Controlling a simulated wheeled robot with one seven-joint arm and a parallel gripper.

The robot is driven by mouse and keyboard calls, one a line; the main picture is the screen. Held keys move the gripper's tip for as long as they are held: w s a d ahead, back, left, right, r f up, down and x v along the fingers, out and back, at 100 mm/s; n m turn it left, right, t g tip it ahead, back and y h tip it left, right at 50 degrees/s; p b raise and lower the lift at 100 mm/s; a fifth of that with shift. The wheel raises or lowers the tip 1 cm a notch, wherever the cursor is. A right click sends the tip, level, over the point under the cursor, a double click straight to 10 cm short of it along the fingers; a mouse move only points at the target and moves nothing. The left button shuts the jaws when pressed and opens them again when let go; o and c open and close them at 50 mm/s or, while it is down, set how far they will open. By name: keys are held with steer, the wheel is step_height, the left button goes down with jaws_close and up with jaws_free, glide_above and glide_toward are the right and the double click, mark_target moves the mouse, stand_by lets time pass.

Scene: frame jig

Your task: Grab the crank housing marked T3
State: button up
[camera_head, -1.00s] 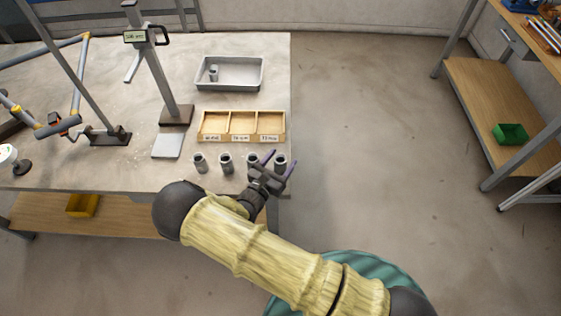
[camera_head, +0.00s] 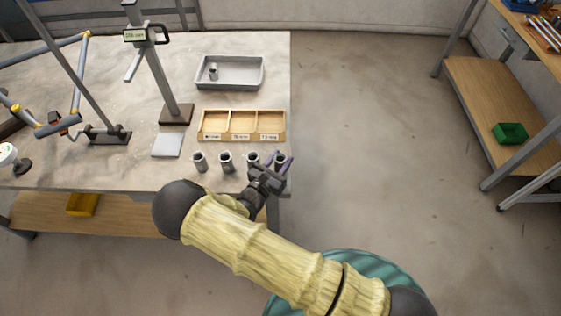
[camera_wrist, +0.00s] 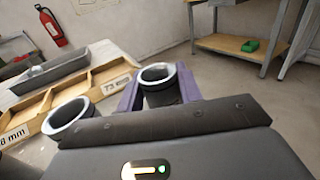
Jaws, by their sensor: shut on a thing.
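Several short grey metal cylinders, which look like the crank housings, stand in a row near the front edge of the workbench. My gripper (camera_head: 278,163) is shut on the rightmost housing (camera_head: 280,159). In the wrist view the purple fingers sit on either side of that housing (camera_wrist: 160,88), which stands upright with its open top showing. The neighbouring housing (camera_head: 252,158) is just left of the fingers and also shows in the wrist view (camera_wrist: 69,117). Two more housings (camera_head: 226,163) (camera_head: 200,162) stand further left. No T3 mark is readable on any of them.
A wooden tray (camera_head: 228,136) with labelled compartments lies behind the row. A grey bin (camera_head: 232,87) behind it holds another cylinder (camera_head: 213,72). A gauge stand (camera_head: 175,114) and a pale square plate (camera_head: 167,146) are to the left. The workbench's right edge is close to my gripper.

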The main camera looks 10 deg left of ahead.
mark_target(280, 157)
steer(key=shift+r, duration=0.1)
step_height(280, 157, up, 10)
steer(key=shift+f+b, duration=0.1)
steer(key=shift+b, duration=0.65)
